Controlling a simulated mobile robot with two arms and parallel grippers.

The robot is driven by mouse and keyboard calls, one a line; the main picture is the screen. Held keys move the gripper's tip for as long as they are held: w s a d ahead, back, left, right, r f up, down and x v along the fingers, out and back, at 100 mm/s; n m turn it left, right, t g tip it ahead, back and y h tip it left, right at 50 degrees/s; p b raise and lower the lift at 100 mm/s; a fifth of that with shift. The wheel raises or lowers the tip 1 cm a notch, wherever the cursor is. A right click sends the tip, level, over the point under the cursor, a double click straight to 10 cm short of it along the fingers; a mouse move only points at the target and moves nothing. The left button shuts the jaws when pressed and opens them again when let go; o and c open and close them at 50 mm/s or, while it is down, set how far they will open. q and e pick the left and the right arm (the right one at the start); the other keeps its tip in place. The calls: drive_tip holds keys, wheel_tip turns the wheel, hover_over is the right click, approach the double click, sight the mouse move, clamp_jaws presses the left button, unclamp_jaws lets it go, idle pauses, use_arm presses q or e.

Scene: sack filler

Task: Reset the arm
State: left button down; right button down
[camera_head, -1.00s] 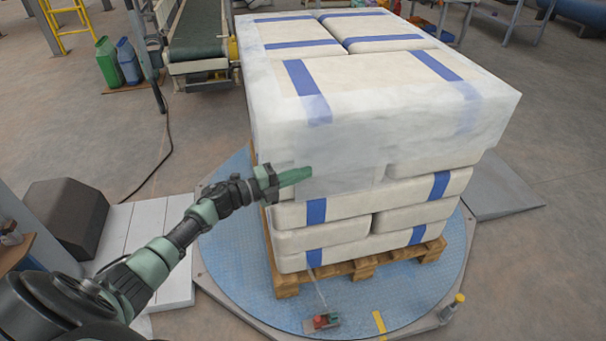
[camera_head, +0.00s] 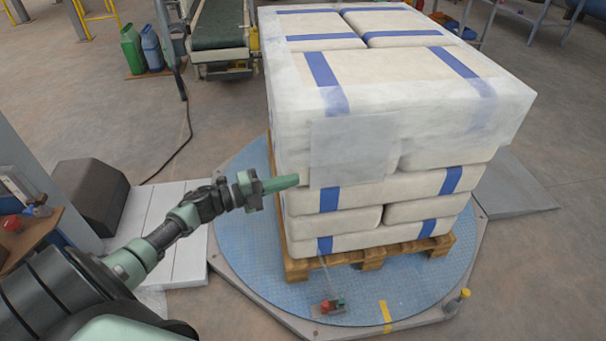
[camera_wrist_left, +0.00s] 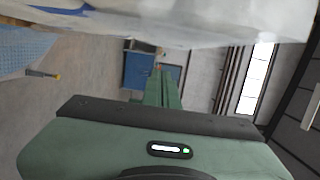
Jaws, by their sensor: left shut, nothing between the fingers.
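My left gripper (camera_head: 284,183) has green fingers and is shut with nothing between them. In the head view it points right, in front of the left part of the wrapped sack stack (camera_head: 420,92); whether it touches the wrap I cannot tell. The stack is white sacks with blue bands, its upper part covered in translucent film. A loose-looking film patch (camera_head: 352,150) hangs on its near side. In the left wrist view the shut fingers (camera_wrist_left: 162,90) point away, and the pale wrapped stack (camera_wrist_left: 200,18) spans the top. My right gripper is not in view.
The stack stands on a wooden pallet (camera_head: 372,258) on a round blue turntable (camera_head: 240,235). A dark box (camera_head: 92,196) stands left by white boards (camera_head: 183,250). Green and blue cans (camera_head: 132,50) and a conveyor (camera_head: 220,25) are behind.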

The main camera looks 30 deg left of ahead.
use_arm(q)
drive_tip(key=shift+s+a+f, duration=0.1)
drive_tip(key=shift+s+a, duration=0.2)
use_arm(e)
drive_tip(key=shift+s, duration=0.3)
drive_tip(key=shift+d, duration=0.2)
